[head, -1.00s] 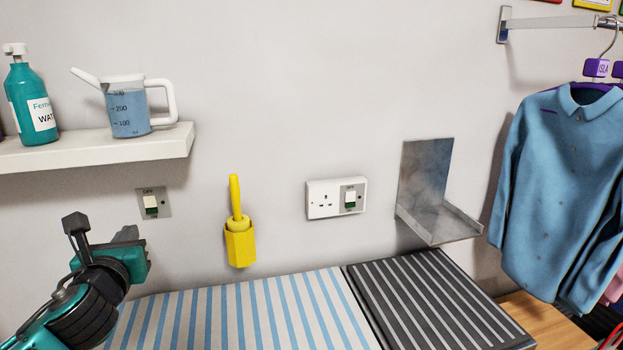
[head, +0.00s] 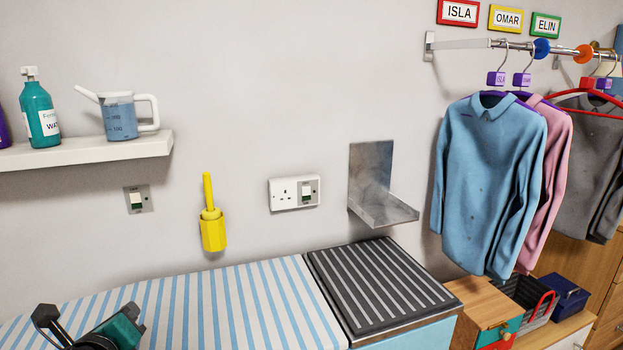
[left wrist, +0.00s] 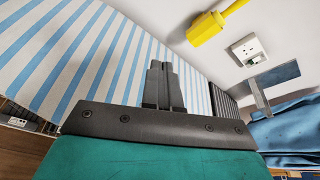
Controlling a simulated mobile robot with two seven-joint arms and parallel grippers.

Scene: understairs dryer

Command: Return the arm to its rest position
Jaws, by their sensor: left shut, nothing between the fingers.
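My left arm shows at the bottom left of the head view, low in front of the striped ironing surface (head: 190,305). My left gripper (left wrist: 162,68) shows in the left wrist view with its two dark fingers together and nothing between them. In that view the fingers lie over the blue and white stripes, and I cannot tell how far they are from the cloth. In the head view only the dark and teal end of the arm shows, cut by the frame's lower edge. My right gripper is not in view.
A metal bracket (head: 375,195), wall socket (head: 294,192), and yellow brush holder (head: 213,230) are on the wall. A shelf (head: 90,150) holds a bottle and jug. A dark ribbed rest (head: 380,285) adjoins the stripes. Shirts (head: 490,180) hang right, above wooden boxes.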

